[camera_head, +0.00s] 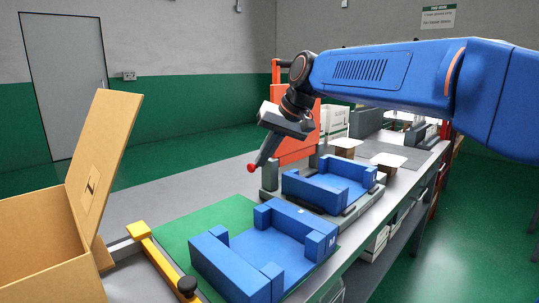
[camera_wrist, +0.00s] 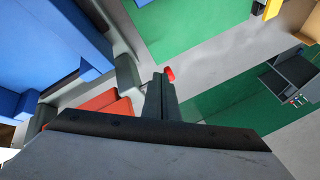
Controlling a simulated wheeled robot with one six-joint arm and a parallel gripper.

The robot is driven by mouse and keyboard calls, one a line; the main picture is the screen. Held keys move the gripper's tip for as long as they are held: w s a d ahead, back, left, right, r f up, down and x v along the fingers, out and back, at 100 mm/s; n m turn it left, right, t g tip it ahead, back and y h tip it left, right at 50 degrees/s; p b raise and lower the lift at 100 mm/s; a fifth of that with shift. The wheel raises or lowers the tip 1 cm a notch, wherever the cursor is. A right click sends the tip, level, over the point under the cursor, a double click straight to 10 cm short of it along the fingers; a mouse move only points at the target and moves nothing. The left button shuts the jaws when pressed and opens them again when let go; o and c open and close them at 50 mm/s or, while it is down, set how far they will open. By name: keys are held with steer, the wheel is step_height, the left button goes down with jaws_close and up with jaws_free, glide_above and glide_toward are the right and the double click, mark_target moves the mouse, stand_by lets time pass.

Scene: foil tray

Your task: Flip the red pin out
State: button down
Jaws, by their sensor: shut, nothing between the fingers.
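A small red knob, which I take to be the red pin (camera_head: 251,167), shows at the tip of my gripper (camera_head: 262,154) in the head view. In the wrist view the red pin (camera_wrist: 170,74) shows just beyond and to the right of the fingertips of my gripper (camera_wrist: 159,82). The fingers are shut with nothing between them. They point down and to the left in the head view. I cannot tell whether the fingertips touch the pin, and the rest of the pin is hidden.
Two blue holders with raised corners, a near one (camera_head: 207,259) and a far one (camera_head: 310,190), stand along the bench. An orange-red panel (camera_head: 296,148) rises behind my gripper. An open cardboard box (camera_head: 45,235) and a yellow bar (camera_head: 160,262) are at the left.

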stand_by(0.3)
steer(key=shift+s+a+f, duration=0.15)
steer(key=shift+s+a, duration=0.55)
steer(key=shift+a, duration=0.15)
